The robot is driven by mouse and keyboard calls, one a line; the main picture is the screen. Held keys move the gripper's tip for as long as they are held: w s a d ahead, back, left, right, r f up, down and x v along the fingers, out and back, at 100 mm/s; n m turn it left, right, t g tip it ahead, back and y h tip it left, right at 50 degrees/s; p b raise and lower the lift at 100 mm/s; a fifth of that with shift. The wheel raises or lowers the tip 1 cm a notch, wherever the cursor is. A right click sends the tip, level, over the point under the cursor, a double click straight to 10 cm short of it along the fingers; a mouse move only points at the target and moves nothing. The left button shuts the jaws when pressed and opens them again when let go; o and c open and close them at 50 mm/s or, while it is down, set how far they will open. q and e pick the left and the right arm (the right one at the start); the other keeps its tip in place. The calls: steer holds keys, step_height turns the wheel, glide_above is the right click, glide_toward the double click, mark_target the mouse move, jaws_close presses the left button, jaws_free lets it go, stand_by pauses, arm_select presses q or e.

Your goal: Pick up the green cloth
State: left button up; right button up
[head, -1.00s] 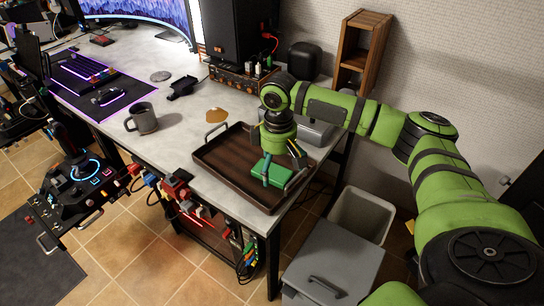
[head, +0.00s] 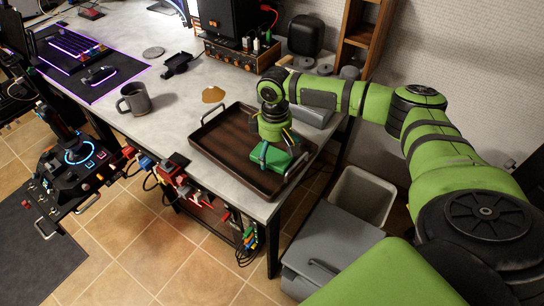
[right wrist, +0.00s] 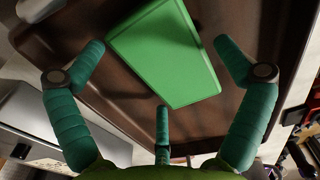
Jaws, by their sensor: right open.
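The green cloth (head: 278,158) looks like a flat, folded green block. It lies in the near right part of a dark brown tray (head: 225,155) on the desk. In the right wrist view the cloth (right wrist: 165,50) fills the upper middle. My right gripper (head: 272,150) is directly over the cloth, pointing down, and partly hides it in the head view. Its teal fingers (right wrist: 160,75) are spread in the right wrist view, with one on each side of the cloth and one near its lower edge. No grip on the cloth shows. My left gripper is out of view.
A grey mug (head: 135,99) and a brown patch (head: 213,94) are on the desk left of and behind the tray. An amplifier (head: 240,55) stands at the back. Below the desk's right end are an open bin (head: 362,195) and a grey lidded box (head: 330,240).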

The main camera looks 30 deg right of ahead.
mark_target(274, 153)
steer(key=c, duration=0.9)
steer(key=shift+r, duration=0.4)
steer(key=shift+c, duration=0.2)
steer(key=r, duration=0.3)
steer(key=shift+s+a+r, duration=0.2)
steer(key=shift+r, duration=0.15)
steer(key=s+a+r, duration=0.6)
steer(key=s, duration=0.2)
steer(key=shift+s+a+r, duration=0.3)
steer(key=shift+s+a, duration=0.1)
steer(key=shift+o, duration=0.6)
steer(key=shift+a, duration=0.1)
steer(key=shift+c, duration=0.2)
